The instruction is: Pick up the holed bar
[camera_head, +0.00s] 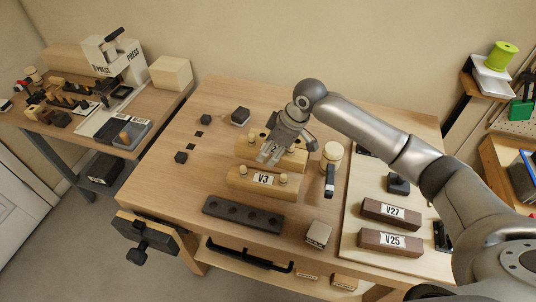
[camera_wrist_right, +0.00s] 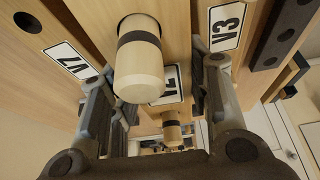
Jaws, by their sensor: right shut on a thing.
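A dark grey bar with a row of holes (camera_head: 243,214) lies on the bench in front of the wooden bar V3 (camera_head: 264,180); it also shows at the upper right of the wrist view (camera_wrist_right: 283,30). My right gripper (camera_head: 268,154) is behind V3, apart from the dark bar. Its fingers (camera_wrist_right: 160,95) stand on both sides of a pale wooden bar labelled V2 (camera_wrist_right: 168,98) and appear shut on it. Light pegs with black bands (camera_wrist_right: 140,75) stand on this bar between the fingers. Finger contact is partly hidden. My left gripper is not in view.
Bars V27 (camera_head: 391,212) and V25 (camera_head: 390,240) lie on a pale board at right. Small dark blocks lie at left. A pale cube (camera_head: 318,233) is near the front edge.

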